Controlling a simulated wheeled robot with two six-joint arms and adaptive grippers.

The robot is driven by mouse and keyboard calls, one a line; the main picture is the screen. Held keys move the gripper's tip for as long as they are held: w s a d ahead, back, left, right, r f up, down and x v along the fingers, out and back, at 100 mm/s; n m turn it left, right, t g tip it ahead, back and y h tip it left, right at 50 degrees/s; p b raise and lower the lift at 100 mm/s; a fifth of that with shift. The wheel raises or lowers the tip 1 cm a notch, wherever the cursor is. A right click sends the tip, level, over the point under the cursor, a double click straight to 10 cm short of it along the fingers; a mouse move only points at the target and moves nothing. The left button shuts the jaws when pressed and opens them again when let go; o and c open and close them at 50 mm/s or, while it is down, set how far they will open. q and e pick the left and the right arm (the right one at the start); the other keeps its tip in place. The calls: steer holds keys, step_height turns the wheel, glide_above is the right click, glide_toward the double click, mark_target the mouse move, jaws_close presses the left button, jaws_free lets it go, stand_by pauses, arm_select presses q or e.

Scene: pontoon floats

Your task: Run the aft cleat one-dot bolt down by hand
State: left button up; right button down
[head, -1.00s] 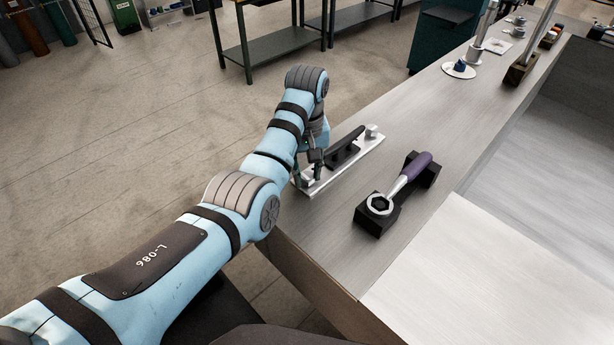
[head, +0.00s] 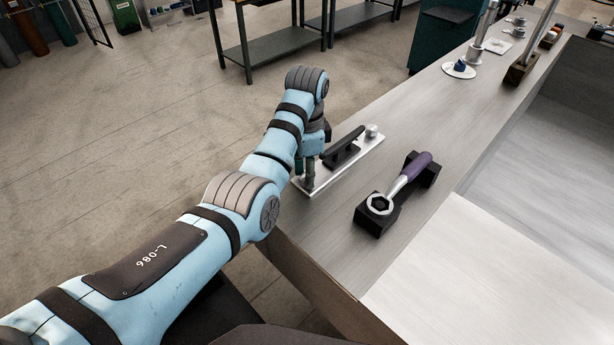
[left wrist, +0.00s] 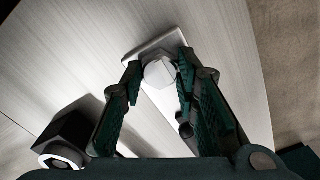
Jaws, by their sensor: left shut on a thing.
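The aft cleat is a black cleat (head: 344,152) on a pale metal plate (head: 356,157) near the bench's left edge. One bolt (head: 372,130) stands at the plate's far end. My left gripper (head: 307,184) is over the plate's near end, pointing down. In the left wrist view my left gripper (left wrist: 158,82) is shut on a bolt head (left wrist: 159,72), with a finger on each side of it. No dot marks can be made out on either bolt. My right gripper is not in view.
A ring wrench with a purple handle (head: 421,164) rests in a black holder (head: 372,219) to the right of the plate. The holder also shows in the left wrist view (left wrist: 72,133). Round fittings (head: 459,69) stand farther along the bench. The bench top (head: 420,120) between is clear.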

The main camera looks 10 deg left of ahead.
arm_select(q)
steer(key=o, duration=0.9)
steer(key=shift+o, duration=0.2)
